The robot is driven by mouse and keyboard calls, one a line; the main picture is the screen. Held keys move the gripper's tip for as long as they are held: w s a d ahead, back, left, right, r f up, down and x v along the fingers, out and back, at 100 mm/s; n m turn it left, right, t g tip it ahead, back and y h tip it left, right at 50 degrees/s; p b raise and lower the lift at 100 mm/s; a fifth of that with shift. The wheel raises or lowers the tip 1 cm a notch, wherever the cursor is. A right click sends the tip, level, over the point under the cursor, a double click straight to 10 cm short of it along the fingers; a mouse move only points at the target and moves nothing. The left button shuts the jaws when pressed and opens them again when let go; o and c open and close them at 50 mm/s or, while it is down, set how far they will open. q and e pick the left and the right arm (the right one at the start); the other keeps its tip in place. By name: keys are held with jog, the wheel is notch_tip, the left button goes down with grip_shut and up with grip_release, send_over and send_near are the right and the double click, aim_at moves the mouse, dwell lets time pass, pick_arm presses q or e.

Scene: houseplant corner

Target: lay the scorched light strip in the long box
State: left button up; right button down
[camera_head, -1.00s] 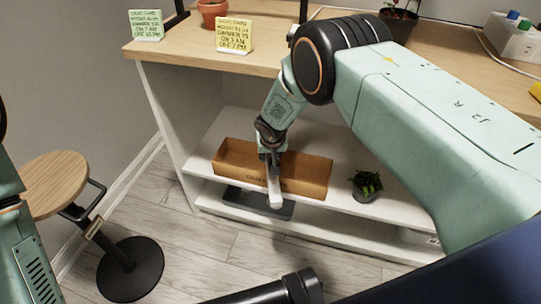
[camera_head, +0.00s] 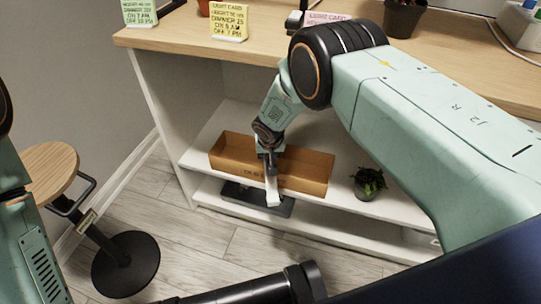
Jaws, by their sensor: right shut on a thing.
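The long box (camera_head: 305,173) is an open brown cardboard box on the white shelf under the bench. My right gripper (camera_head: 268,172) is in front of the box's middle as seen here and is shut on the light strip (camera_head: 272,192), a pale bar seen nearly end-on. The strip's near end points down toward me, past the box's front wall. The rest of the strip is hidden behind the gripper, so I cannot tell how much of it is over the box. No scorch mark can be made out. My left gripper is out of view; only part of my left arm shows.
A dark flat tray (camera_head: 240,197) lies on the lower shelf, below the box. A small potted plant (camera_head: 368,183) stands right of the box. A round wooden stool (camera_head: 50,173) stands at the left. Cards and pots occupy the bench top (camera_head: 180,45).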

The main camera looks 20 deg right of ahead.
jog(key=shift+a, duration=0.1)
jog(key=shift+f, duration=0.4)
jog(key=c, duration=1)
grip_release()
jog(key=shift+r, duration=0.1)
jog(key=shift+r, duration=0.25)
jog(key=p+v, duration=0.4)
jog(key=v, duration=0.8)
jog(key=shift+r, duration=0.2)
